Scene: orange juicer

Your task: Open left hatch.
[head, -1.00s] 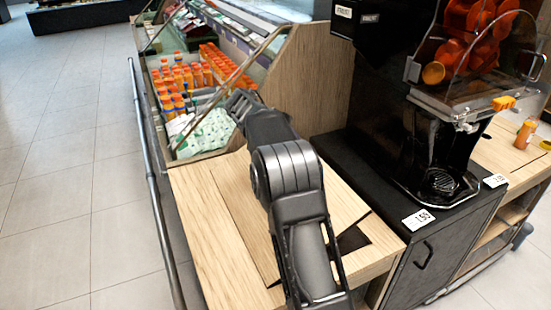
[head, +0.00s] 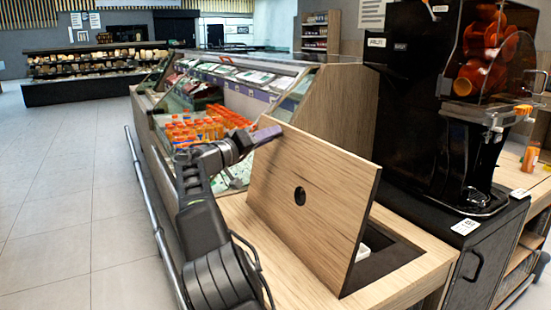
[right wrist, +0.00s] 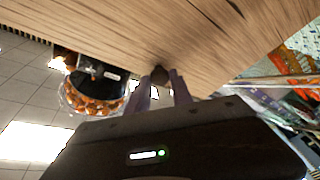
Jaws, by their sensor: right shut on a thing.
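The left hatch (head: 310,190) is a light wooden panel with a dark round hole. In the head view it stands tilted up from the wooden counter, beside a dark opening (head: 400,252). My right gripper (head: 262,136) is at the hatch's upper left corner, shut on it. In the right wrist view the hatch (right wrist: 110,25) fills the top, and the fingers (right wrist: 160,92) meet its edge, with a small dark brown piece between them. My left gripper is not in view.
The black juicer (head: 425,110) stands on a black cabinet to the right. A chilled display with orange-capped bottles (head: 200,128) lies behind the hatch. A metal rail (head: 150,205) runs along the left. Tiled floor (head: 60,200) is free on the left.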

